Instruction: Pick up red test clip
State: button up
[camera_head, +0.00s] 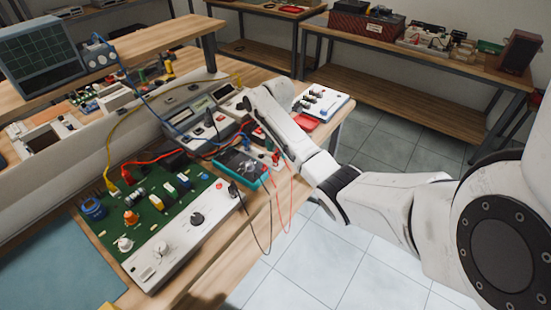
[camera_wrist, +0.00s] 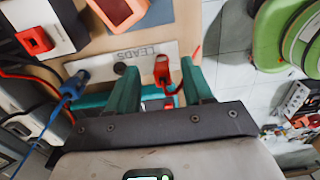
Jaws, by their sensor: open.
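In the wrist view, a red test clip (camera_wrist: 162,73) with a short red lead lies by a pale strip marked LEADS (camera_wrist: 148,52). My gripper (camera_wrist: 160,67) is open, with one teal finger on each side of the clip. The clip shows between the fingers, and I see no grip on it; whether a finger touches it I cannot tell. A blue clip (camera_wrist: 75,83) lies to the left, outside the fingers. In the head view, my arm reaches over the bench's right edge and the fingers cannot be made out.
The wooden bench (camera_head: 215,262) carries a green circuit board (camera_head: 165,200), a teal meter (camera_head: 243,168) and several tangled leads close to my arm. A red block (camera_wrist: 35,40) and an orange item (camera_wrist: 120,10) lie near the clips. Tiled floor (camera_head: 300,270) is open beside the bench.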

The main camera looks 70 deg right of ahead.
aim_at(278, 155)
jog(key=shift+a+f, duration=0.1)
jog(key=shift+f, duration=1.55)
jog(key=c, duration=0.9)
